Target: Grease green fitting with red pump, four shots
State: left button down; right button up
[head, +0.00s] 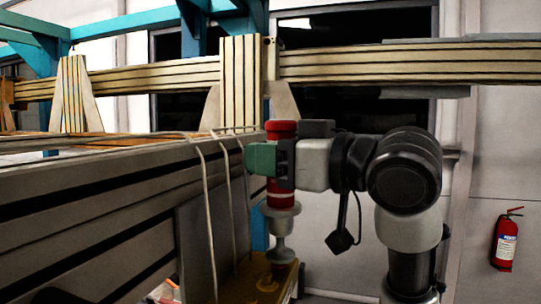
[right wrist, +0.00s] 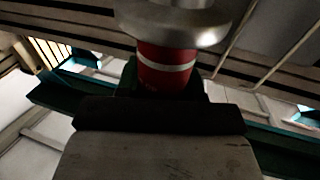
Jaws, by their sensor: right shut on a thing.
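The red pump (head: 281,195) stands upright in my right gripper (head: 283,162), which is shut around its middle. Its red top shows above the jaws, and a grey flared collar and narrower foot show below. In the right wrist view the red body with a pale band (right wrist: 166,68) and the metal collar are close to the camera. A green block-like part (head: 261,159) sits at the jaws, left of the pump; I cannot tell whether it is a finger. I cannot make out a separate green fitting. My left gripper is not in view.
A yellow block (head: 262,284) is below the pump's foot; I cannot tell whether they touch. A grey slotted beam (head: 100,205) with pale lines hanging over it (head: 207,195) lies close on the left. A fire extinguisher (head: 506,240) hangs at the far right.

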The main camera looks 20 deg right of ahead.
jog(key=shift+r+p, duration=0.35)
jog(key=shift+r, duration=0.05)
jog(key=shift+f+b, duration=0.5)
jog(key=shift+f, duration=0.15)
jog(key=shift+r, duration=0.2)
jog(key=shift+r+p, duration=0.5)
jog(key=shift+p, duration=0.15)
jog(key=shift+f+b, duration=0.55)
jog(key=shift+f, duration=0.15)
jog(key=shift+r, duration=0.15)
